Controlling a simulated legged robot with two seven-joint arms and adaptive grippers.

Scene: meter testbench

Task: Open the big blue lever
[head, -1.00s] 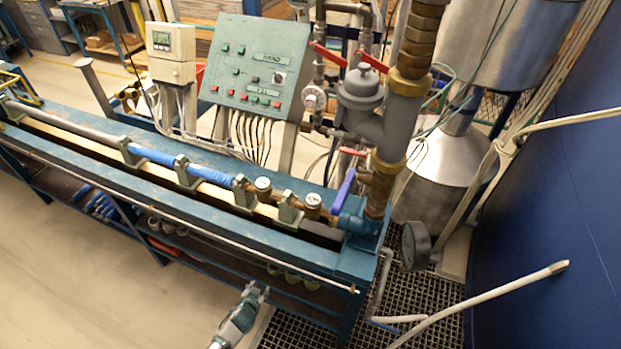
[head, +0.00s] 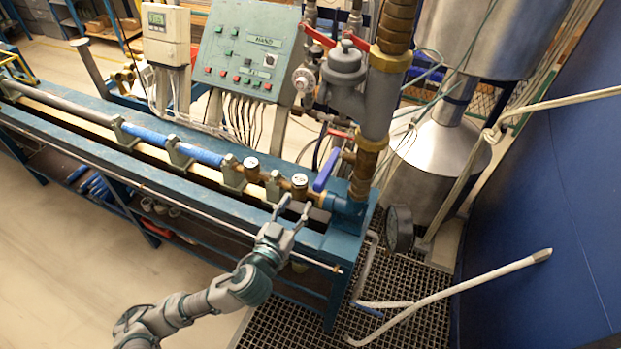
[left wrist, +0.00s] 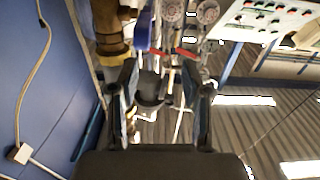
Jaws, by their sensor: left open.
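The big blue lever (head: 326,170) stands tilted at the right end of the pipe, beside the brass and teal fittings. It also shows as a blue bar at the top of the left wrist view (left wrist: 144,28). My left gripper (head: 295,206) is open and empty over the bench's front edge, below and a little left of the lever, and apart from it. Its two fingers show spread in the left wrist view (left wrist: 168,80). My right gripper is in neither view.
Round gauges (head: 299,182) sit on the pipe just left of the lever. A grey vertical pipe (head: 380,105) rises behind it. A dark dial gauge (head: 399,229) and a pale hose (head: 455,297) are to the right. A control panel (head: 250,50) stands behind the bench (head: 200,205).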

